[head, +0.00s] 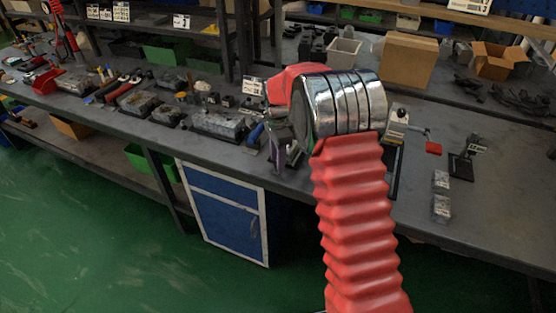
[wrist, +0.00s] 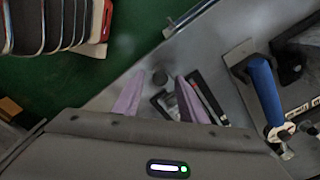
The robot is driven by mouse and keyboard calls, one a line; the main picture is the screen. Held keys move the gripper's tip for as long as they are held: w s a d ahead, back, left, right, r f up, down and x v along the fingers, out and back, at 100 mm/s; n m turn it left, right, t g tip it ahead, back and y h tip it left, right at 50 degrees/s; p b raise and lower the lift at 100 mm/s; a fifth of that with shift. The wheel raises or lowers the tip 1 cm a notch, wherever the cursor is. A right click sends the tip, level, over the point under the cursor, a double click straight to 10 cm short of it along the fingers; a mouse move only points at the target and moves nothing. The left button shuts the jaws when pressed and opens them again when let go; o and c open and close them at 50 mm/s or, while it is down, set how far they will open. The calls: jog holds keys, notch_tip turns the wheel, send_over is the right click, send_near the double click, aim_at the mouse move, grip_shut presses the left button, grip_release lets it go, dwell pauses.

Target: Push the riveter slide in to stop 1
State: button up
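My gripper (wrist: 158,100) shows in the wrist view as two purple fingers set apart, with nothing held between them. In the head view my gripper (head: 279,155) is partly hidden by my arm, over the front edge of the bench. A black frame with a pale strip (wrist: 208,98) lies on the bench behind the right finger. I cannot tell for sure which part is the riveter slide, nor where stop 1 is.
A blue-handled tool (wrist: 265,90) on a grey plate is right of the fingers; its blue handle (head: 256,132) also shows in the head view. A fixture with a pale body (head: 398,118) and a red-tipped lever (head: 433,148) stand right of my arm. Several metal blocks crowd the bench leftward.

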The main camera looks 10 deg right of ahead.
jog(key=shift+f, duration=0.35)
jog(key=shift+c, duration=0.3)
grip_shut()
